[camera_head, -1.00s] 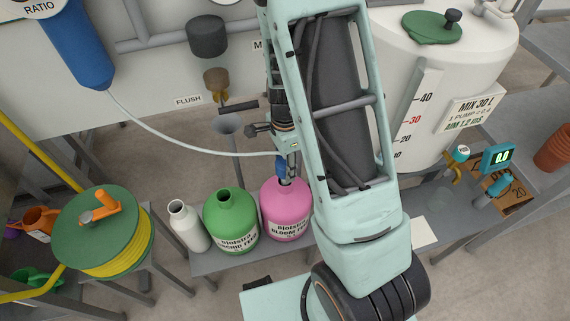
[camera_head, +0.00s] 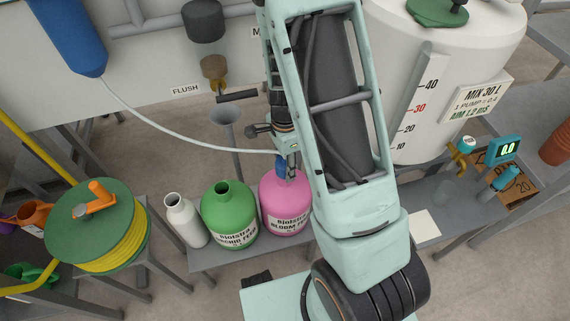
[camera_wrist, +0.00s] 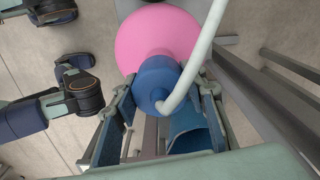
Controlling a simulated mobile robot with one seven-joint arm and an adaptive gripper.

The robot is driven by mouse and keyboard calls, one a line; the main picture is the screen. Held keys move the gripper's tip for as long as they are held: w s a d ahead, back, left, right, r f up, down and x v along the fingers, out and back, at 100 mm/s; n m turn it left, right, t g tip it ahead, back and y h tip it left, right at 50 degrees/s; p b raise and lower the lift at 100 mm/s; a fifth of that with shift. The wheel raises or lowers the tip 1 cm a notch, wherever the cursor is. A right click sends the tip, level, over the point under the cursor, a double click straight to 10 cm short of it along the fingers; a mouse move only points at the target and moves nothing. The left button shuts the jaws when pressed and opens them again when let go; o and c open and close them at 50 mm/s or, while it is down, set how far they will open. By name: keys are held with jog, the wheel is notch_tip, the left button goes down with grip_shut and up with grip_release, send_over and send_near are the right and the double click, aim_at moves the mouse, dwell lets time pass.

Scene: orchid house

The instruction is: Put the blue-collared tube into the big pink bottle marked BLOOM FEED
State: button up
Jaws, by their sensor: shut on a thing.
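The big pink bottle (camera_head: 284,207) marked BLOOM FEED stands upright on a low grey bench, right of the green bottle. My gripper (camera_head: 287,163) is above its mouth, shut on the blue-collared tube (camera_head: 282,166). In the wrist view my gripper (camera_wrist: 165,112) has its fingers on either side of the blue collar (camera_wrist: 157,80), with the white hose (camera_wrist: 203,50) running up from it. The collar overlaps the pink bottle (camera_wrist: 150,36) there and hides its mouth. I cannot tell how deep the tube's lower end sits.
A green bottle (camera_head: 229,212) and a white bottle (camera_head: 186,220) stand left on the bench (camera_head: 222,258). The white hose (camera_head: 170,138) slants to a blue cylinder (camera_head: 72,35). A large white tank (camera_head: 400,60) is at the right.

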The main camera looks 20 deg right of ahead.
jog(key=shift+f, duration=0.15)
jog(key=o, duration=1.7)
jog(key=shift+o, duration=0.2)
jog(key=shift+r+p, duration=3.7)
jog(key=shift+r, duration=0.35)
